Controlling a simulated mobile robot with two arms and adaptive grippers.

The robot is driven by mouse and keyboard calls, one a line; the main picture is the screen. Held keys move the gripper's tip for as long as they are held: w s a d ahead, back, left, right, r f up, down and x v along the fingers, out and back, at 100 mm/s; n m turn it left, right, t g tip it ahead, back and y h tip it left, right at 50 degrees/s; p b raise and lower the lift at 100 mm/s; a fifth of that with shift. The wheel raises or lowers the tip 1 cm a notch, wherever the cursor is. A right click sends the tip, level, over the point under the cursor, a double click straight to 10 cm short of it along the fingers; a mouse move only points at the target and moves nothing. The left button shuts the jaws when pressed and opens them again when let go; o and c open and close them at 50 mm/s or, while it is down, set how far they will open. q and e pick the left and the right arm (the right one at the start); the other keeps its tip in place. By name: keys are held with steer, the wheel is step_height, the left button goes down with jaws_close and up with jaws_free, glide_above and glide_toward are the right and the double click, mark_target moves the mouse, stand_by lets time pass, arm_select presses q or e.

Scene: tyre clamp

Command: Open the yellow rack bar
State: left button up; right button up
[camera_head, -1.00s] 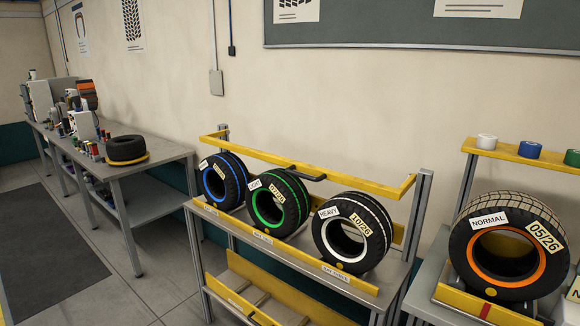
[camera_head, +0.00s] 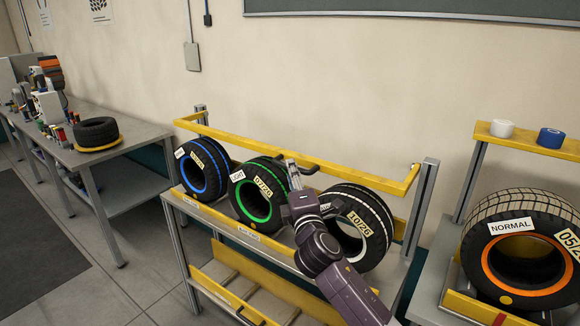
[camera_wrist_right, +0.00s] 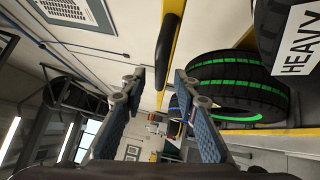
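The yellow rack bar (camera_head: 365,178) runs across the front top of the tyre rack, above three tyres. Its dark handle (camera_head: 308,168) sits near the bar's middle. The bar looks lowered across the rack. My right gripper (camera_head: 291,166) reaches up in front of the rack, close to the left end of the handle. In the right wrist view my right gripper (camera_wrist_right: 157,78) has its two fingers apart with nothing between them. The dark handle (camera_wrist_right: 170,40) lies just ahead of the fingertips there. I cannot tell whether they touch. My left gripper is not in view.
Blue-ringed (camera_head: 203,168), green-ringed (camera_head: 240,200) and heavy (camera_head: 375,215) tyres sit in the rack; my right arm partly covers the heavy one. An orange-ringed tyre (camera_head: 490,270) stands on a stand at right. A workbench (camera_head: 120,150) is at left.

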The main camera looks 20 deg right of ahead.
steer(key=shift+w+d+r, duration=0.1)
steer(key=shift+w+d, duration=0.05)
steer(key=shift+w, duration=0.95)
steer(key=shift+w+r, duration=0.1)
steer(key=shift+w, duration=0.35)
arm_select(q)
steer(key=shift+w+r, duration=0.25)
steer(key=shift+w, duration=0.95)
arm_select(e)
steer(key=shift+c, duration=0.2)
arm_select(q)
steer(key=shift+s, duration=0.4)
arm_select(e)
jaws_close()
